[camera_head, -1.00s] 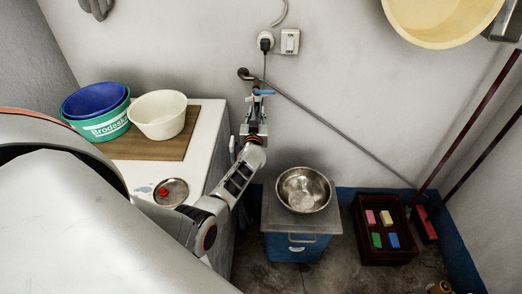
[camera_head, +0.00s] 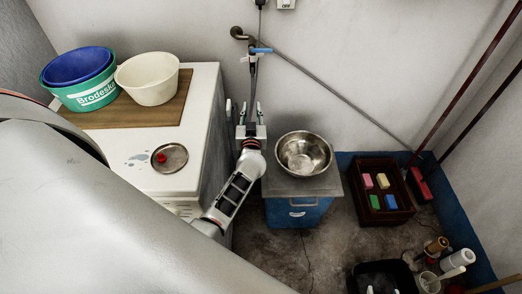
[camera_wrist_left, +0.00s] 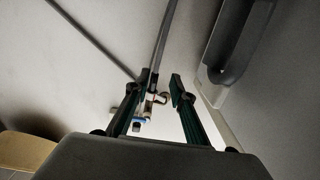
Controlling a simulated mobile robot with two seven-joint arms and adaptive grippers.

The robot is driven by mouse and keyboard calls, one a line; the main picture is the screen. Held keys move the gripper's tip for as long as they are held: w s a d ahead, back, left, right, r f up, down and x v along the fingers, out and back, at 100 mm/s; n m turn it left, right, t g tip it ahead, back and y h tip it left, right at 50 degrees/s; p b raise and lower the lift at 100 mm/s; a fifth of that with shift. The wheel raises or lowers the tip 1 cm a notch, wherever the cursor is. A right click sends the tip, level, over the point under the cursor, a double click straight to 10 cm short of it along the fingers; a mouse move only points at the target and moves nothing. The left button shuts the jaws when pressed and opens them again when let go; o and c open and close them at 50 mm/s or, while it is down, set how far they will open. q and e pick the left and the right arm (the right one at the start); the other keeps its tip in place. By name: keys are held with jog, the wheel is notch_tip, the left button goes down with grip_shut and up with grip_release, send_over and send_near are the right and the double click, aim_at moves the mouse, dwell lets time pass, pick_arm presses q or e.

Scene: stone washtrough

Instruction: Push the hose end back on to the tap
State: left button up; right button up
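The tap (camera_head: 258,50) with its blue handle sits on the wall pipe in the head view. It also shows in the left wrist view (camera_wrist_left: 158,98), past my fingertips, with the blue handle below it. A grey hose (camera_head: 253,76) runs down from the tap towards my left gripper; it also shows in the wrist view (camera_wrist_left: 166,28). My left gripper (camera_head: 251,108) is open below the tap, its two fingers apart on either side of the hose line. I cannot tell whether the hose end is seated on the tap. My right gripper is not in view.
A white cabinet (camera_head: 190,115) with basins (camera_head: 147,78) on top stands left. A soap crate (camera_head: 381,206), a black tub (camera_head: 384,278) and bottles (camera_head: 459,259) stand on the floor at right.

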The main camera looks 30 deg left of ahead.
pick_arm(q)
jog(key=s+d+f+m+t+h, duration=0.1)
jog(key=s+d+f+m+h, duration=0.3)
jog(key=s+d, duration=0.6)
jog(key=shift+s+d+f+m+t+h, duration=0.15)
jog(key=shift+s+d+m+t+h, duration=0.25)
jog(key=shift+d+m+h, duration=1.15)
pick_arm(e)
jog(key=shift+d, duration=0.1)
pick_arm(q)
jog(key=shift+a+n+h, duration=0.25)
jog(key=shift+a+h, duration=0.1)
jog(key=shift+a, duration=0.2)
